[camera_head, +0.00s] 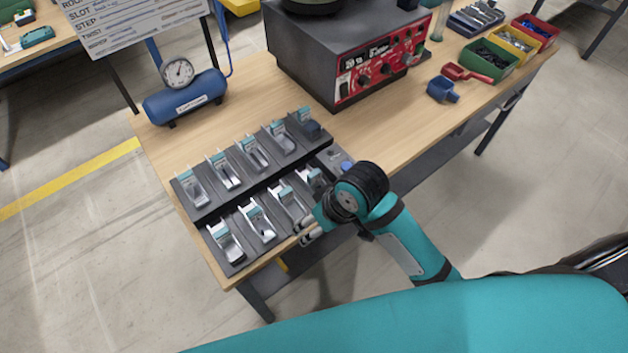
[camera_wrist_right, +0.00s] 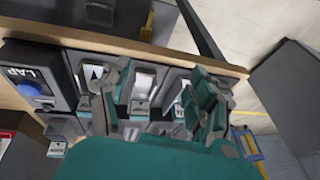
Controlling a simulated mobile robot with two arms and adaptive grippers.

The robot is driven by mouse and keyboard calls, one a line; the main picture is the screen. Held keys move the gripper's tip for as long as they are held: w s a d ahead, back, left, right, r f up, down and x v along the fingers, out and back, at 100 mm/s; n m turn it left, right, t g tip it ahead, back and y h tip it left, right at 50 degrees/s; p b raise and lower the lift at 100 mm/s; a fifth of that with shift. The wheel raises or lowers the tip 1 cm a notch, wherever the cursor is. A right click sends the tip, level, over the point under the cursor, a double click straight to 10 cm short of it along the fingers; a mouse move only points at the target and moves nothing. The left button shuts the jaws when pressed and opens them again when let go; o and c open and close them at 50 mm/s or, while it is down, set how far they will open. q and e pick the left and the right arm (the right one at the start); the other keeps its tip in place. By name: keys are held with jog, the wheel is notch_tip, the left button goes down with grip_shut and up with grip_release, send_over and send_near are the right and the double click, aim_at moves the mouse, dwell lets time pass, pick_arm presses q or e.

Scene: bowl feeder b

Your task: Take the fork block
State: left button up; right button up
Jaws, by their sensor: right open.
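Several metal blocks with teal tags sit in two rows of dark slots on a rack (camera_head: 205,212) at the table's near left corner. The tags are too small to read, so I cannot tell which one is the fork block. My right gripper (camera_head: 312,228) is at the front row's right part, largely hidden by its own wrist. In the right wrist view the right gripper (camera_wrist_right: 163,78) is open above the rack, with a pale metal block (camera_wrist_right: 144,80) between its fingers, apart from them as far as I can see. My left gripper is not in view.
A gauge on a blue tank (camera_head: 185,97) stands behind the rack. A dark feeder box with a red panel (camera_head: 375,65) stands at the back. Blue and red scoops (camera_head: 442,90) and coloured bins (camera_head: 490,60) are to the right. Bare wood (camera_head: 240,105) lies behind the rack.

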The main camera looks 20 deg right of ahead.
jog(key=w+a+r, duration=0.1)
jog(key=w+r, duration=0.2)
jog(key=w, duration=0.1)
notch_tip(320, 180, up, 12)
jog(key=f+g+h, duration=0.1)
jog(key=g+h, duration=0.2)
send_over(314, 173)
jog(key=f, duration=0.5)
jog(key=f+p, duration=0.1)
jog(key=f, duration=0.5)
jog(key=shift+w+a+f, duration=0.1)
jog(key=shift+w+f, duration=0.1)
jog(key=f+p, duration=0.1)
jog(key=f, duration=0.3)
jog(key=shift+s, duration=0.2)
jog(key=shift+f, duration=0.6)
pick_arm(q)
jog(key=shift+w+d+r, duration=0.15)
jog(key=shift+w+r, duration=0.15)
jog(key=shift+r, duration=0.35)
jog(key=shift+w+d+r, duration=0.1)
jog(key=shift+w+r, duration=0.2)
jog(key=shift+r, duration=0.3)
pick_arm(e)
grip_shut()
